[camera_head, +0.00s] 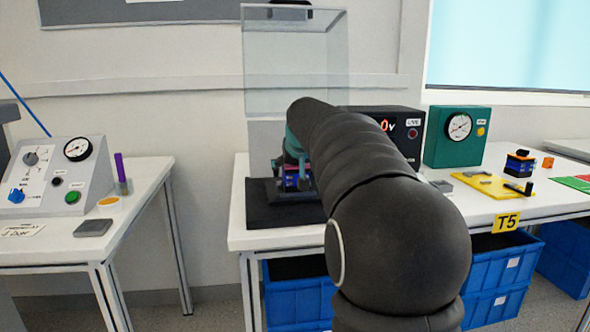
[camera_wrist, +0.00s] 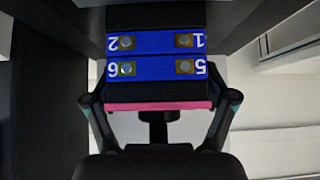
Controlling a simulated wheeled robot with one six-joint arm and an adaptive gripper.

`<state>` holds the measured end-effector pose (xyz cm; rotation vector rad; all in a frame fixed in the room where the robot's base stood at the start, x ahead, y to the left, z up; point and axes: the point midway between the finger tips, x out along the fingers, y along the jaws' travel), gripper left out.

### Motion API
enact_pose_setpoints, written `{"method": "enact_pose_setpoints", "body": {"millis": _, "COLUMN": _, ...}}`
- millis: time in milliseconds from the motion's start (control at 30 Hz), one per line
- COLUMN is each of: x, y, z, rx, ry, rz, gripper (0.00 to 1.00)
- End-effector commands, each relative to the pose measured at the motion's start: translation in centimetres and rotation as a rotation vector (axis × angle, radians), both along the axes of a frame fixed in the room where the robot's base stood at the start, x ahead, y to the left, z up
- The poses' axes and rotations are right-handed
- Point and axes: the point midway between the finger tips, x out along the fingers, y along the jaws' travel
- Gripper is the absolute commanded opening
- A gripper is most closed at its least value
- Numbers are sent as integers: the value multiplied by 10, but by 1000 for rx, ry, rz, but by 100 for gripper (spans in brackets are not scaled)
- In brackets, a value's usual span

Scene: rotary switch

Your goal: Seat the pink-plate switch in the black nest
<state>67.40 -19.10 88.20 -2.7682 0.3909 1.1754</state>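The pink-plate switch (camera_wrist: 160,68) fills the upper middle of the wrist view, with blue terminal strips marked 2, 1, 6 and 5 and a pink plate edge. My gripper (camera_wrist: 160,98) has one finger against each side of it and looks shut on it. In the head view, my gripper (camera_head: 291,178) points down at the table's left end, with blue and pink of the switch between its fingers. The black nest (camera_head: 270,214) is a dark block and base directly under the switch. My arm and the fingers hide the contact, so I cannot tell whether the switch is fully down.
A clear guard (camera_head: 292,65) stands raised above the nest. A black voltage display (camera_head: 408,124) and green gauge box (camera_head: 458,138) stand behind my arm. A yellow fixture plate (camera_head: 480,182) and another switch (camera_head: 518,164) are to the right. A control console (camera_head: 55,178) occupies the left table.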

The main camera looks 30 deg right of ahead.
Motion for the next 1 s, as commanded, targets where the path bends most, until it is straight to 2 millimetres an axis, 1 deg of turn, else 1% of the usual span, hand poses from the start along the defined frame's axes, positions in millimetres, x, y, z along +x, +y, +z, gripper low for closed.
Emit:
{"method": "enact_pose_setpoints", "body": {"millis": 333, "x": -1, "y": 0, "z": 4, "rx": -1, "ry": -5, "rz": 0, "gripper": 91}}
{"method": "enact_pose_setpoints", "body": {"millis": 467, "x": -8, "y": 2, "z": 12, "rx": -3, "ry": -7, "rz": -1, "gripper": 91}}
{"method": "enact_pose_setpoints", "body": {"millis": 567, "x": -18, "y": 5, "z": 23, "rx": -3, "ry": -7, "rz": -1, "gripper": 91}}
{"method": "enact_pose_setpoints", "body": {"millis": 800, "x": -50, "y": 14, "z": 58, "rx": -3, "ry": -8, "rz": -1, "gripper": 91}}
{"method": "enact_pose_setpoints", "body": {"millis": 1000, "x": -71, "y": 20, "z": 79, "rx": -3, "ry": -7, "rz": -1, "gripper": 91}}
